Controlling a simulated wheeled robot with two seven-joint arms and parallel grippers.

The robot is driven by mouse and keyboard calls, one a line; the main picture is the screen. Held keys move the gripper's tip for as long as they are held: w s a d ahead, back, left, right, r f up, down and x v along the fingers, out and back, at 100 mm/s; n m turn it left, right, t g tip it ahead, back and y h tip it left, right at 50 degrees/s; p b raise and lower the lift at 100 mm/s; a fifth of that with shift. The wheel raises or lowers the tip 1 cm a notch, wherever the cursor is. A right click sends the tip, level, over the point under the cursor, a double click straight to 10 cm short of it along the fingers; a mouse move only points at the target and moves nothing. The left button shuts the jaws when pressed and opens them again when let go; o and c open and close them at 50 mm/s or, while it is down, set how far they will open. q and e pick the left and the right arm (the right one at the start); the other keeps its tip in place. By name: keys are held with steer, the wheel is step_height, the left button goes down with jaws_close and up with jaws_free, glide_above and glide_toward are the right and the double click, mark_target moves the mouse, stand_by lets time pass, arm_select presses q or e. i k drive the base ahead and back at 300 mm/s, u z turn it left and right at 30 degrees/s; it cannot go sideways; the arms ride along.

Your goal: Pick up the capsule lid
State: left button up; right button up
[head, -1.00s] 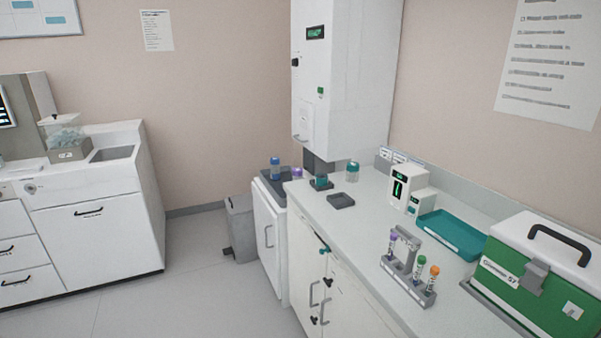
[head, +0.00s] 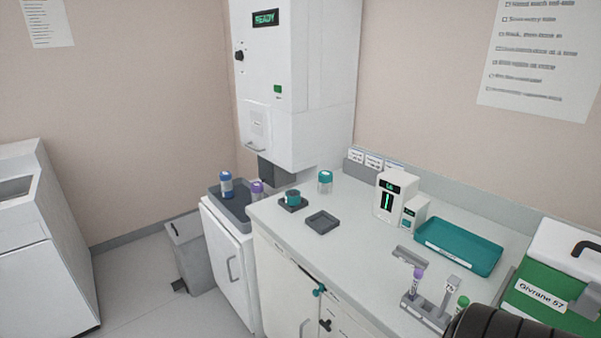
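I cannot tell for sure which piece is the capsule lid. A short teal cylinder (head: 292,198) sits in a dark square holder (head: 293,207) on the counter below the tall white machine. A clear jar-like capsule with a teal top (head: 325,182) stands behind it to the right. A blue-topped capsule (head: 226,184) and a purple-topped one (head: 257,189) stand at a grey tray (head: 231,208) on the left. An empty dark square holder (head: 322,222) lies in front. Neither of my grippers is in view.
The tall white machine (head: 298,80) reads READY. A small white device (head: 392,196), teal tray (head: 458,246), tube rack (head: 425,312) and green-white case (head: 545,292) line the counter's right. A grey bin (head: 190,252) stands left of the cabinets. Floor at lower left is clear.

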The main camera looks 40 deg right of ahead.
mark_target(325, 178)
steer(key=i, duration=2.95)
steer(key=z, duration=2.15)
